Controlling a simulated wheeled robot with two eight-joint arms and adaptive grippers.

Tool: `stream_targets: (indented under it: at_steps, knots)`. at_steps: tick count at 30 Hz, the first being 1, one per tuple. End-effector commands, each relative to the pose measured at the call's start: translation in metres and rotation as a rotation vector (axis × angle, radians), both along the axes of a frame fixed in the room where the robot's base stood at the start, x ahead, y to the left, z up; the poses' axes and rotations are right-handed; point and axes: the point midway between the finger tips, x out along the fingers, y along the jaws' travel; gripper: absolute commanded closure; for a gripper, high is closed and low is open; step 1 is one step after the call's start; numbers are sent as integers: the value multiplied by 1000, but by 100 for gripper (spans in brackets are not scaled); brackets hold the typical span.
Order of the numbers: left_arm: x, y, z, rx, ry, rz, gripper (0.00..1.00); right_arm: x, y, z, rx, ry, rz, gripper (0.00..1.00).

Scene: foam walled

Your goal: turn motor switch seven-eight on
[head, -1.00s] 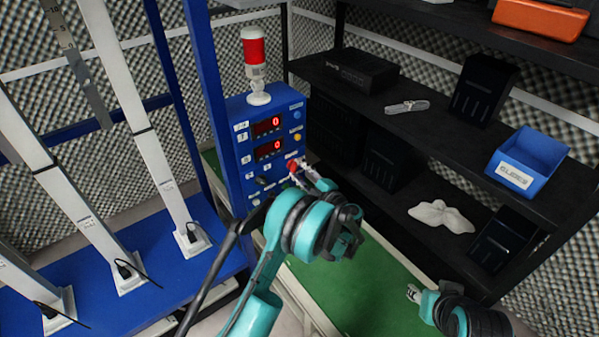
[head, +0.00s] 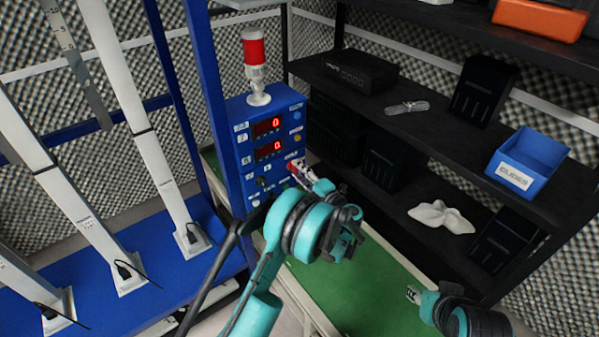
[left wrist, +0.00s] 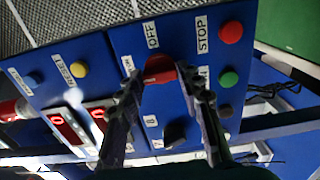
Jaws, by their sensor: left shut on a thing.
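The blue control box (head: 287,131) has two red displays reading 0, buttons and switches. A red knob (left wrist: 160,68) sits on it beside an OFF label in the left wrist view; the marking at its other side is partly hidden. My left gripper (head: 296,168) is shut on the red knob, one finger on each side, also seen in the left wrist view (left wrist: 160,84). A black rotary knob (left wrist: 175,132) lies below, near labels 7 and 8. My right gripper (head: 412,294) is low at the right, away from the box; its jaw state is unclear.
A red-and-white signal lamp (head: 254,62) stands on the box. Red (left wrist: 231,33) and green (left wrist: 228,79) buttons sit close to my left fingers. A black shelf (head: 440,150) with boxes and a blue bin (head: 530,165) stands right. The green surface (head: 345,290) is largely bare.

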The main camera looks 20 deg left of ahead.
Motion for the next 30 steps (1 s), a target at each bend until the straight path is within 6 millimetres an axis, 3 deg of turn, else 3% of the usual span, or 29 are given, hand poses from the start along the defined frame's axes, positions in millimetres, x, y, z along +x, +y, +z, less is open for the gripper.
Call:
stream_targets:
  at_steps: [8,9,11,22,30]
  knots:
    - [0,0,-1,-2,-1,1,93,0,0,0,0,0,0,60]
    - [0,0,-1,-2,-1,1,54,0,0,0,0,0,0,60]
    - [0,0,-1,-1,0,1,43,0,0,0,0,0,0,60]
    - [-3,-5,0,-1,1,-1,43,0,0,0,0,0,0,60]
    - [-34,-46,0,-1,1,-4,43,0,0,0,0,0,0,60]
